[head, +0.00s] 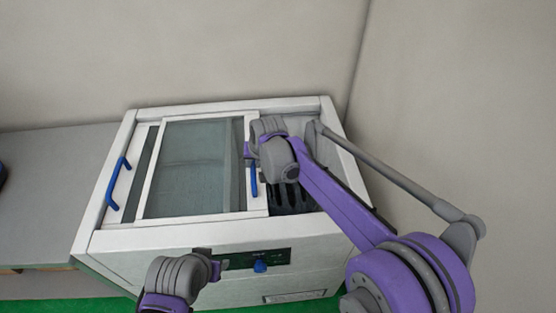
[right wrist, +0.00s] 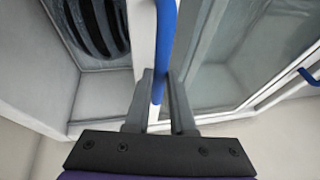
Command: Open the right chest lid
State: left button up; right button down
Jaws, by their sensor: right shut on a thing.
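A white chest (head: 165,238) with sliding glass lids stands against the wall. The right lid (head: 195,170) lies over toward the left, overlapping the left lid (head: 128,178). The right part of the chest is uncovered, with a dark slatted thing (head: 290,198) inside. My right gripper (head: 249,150) is shut on the right lid's blue handle (head: 254,180). In the right wrist view the blue handle (right wrist: 165,35) runs between the two fingers (right wrist: 160,100). My left gripper (head: 213,262) is in front of the chest's front panel; I cannot tell whether its jaws are open.
The left lid has its own blue handle (head: 116,184) at the far left. A grey counter (head: 45,190) adjoins the chest on the left. A blue knob (head: 260,266) sits on the front panel. Walls stand close behind and to the right.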

jog(key=shift+s+a, duration=0.15)
jog(key=shift+a, duration=0.6)
jog(key=shift+s+a, duration=0.1)
jog(key=shift+a, duration=0.65)
jog(key=c, duration=0.8)
grip_release()
jog(key=shift+o, duration=0.2)
jog(key=shift+d+r, duration=0.1)
jog(key=shift+r, duration=0.05)
jog(key=v, duration=1)
jog(key=shift+s+r, duration=0.15)
jog(key=shift+r, duration=0.1)
jog(key=shift+d, duration=0.15)
